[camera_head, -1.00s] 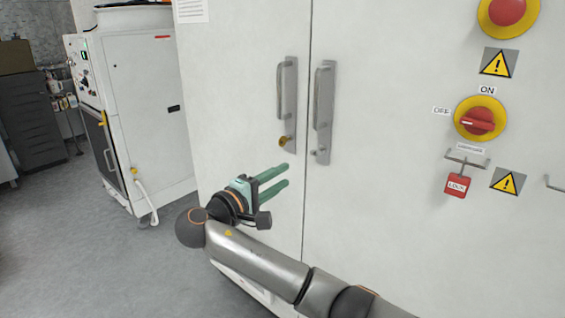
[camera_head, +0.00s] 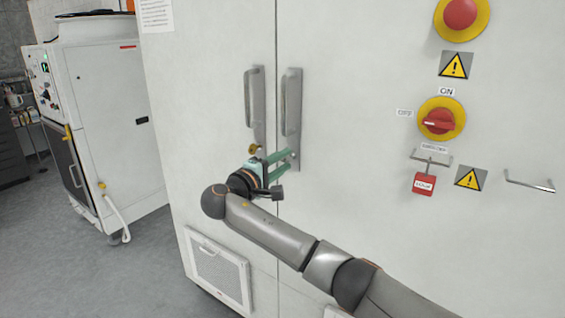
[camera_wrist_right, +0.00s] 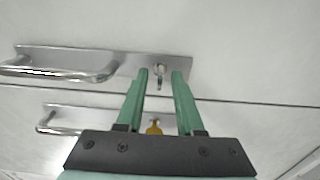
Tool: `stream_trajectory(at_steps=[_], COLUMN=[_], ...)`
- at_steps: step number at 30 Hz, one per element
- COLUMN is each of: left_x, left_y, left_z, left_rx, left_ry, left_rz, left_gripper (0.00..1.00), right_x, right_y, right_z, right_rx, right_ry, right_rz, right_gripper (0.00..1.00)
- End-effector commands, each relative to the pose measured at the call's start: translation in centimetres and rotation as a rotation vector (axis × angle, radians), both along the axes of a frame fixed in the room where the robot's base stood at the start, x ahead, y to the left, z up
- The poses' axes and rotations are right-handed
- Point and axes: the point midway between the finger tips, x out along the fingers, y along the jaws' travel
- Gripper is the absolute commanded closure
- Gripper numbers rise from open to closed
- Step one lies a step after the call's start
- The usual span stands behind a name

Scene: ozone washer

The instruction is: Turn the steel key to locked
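The steel key (camera_wrist_right: 160,76) stands in the lock at the end of the right door's handle plate (camera_head: 291,100). In the right wrist view it shows between my fingertips, with a small gap to each side. In the head view my gripper hides it. My right gripper (camera_head: 291,159) is open at the lower end of that plate; it also shows in the right wrist view (camera_wrist_right: 160,74). Whether the fingers reach around the key in depth is unclear. A brass key (camera_head: 252,149) sits in the left door's handle plate (camera_head: 253,105). My left gripper is out of view.
The bar handles (camera_wrist_right: 75,68) stand out from the white cabinet doors. To the right are a red rotary switch (camera_head: 438,121) on yellow, a red padlock tag (camera_head: 424,183) and an emergency button (camera_head: 460,12). A white machine (camera_head: 110,125) stands at the left.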

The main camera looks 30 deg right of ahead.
Motion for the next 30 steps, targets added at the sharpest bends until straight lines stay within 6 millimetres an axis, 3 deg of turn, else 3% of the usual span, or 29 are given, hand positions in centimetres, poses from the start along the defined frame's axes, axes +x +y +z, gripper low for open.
stream_trajectory(at_steps=[7,17,30], left_x=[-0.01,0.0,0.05], left_y=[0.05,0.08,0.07], left_z=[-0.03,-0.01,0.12], left_rx=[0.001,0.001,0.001], left_ry=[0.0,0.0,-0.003], left_rz=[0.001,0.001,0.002], left_gripper=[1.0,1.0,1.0], right_x=[0.03,0.02,0.02], right_y=[-0.09,-0.06,-0.03], right_z=[0.0,-0.02,-0.04], right_rx=[0.0,0.0,0.0], right_ry=[0.0,0.0,0.0], right_rz=[0.0,0.0,0.0], right_gripper=[0.64,1.0,1.0])
